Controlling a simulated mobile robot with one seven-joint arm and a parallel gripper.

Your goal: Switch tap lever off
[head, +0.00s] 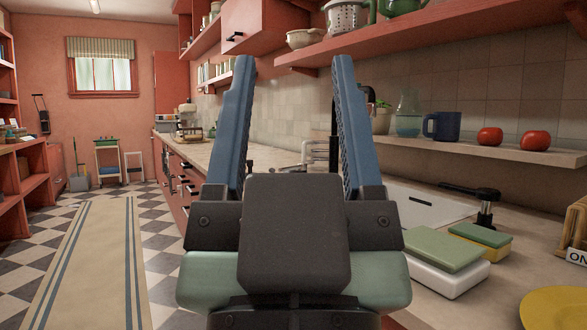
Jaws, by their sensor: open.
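A black lever (466,190) on a short dark post stands on the counter at right, beside the white sink. It looks like the tap lever and points left, roughly level, over the sink edge. A black curved pipe (369,97), perhaps the tap spout, shows partly behind my right finger. My gripper (293,62) is open and empty, its two blue fingers pointing up and forward in the middle of the view. It is left of the lever and apart from it. Part of the sink (425,212) is hidden by my gripper.
Sponges on a white block (450,277) lie in front of the lever. A yellow plate (555,308) and a wooden rack (574,225) with an "ON" card are at far right. A shelf (470,147) holds a blue mug and two tomatoes. Open floor lies left.

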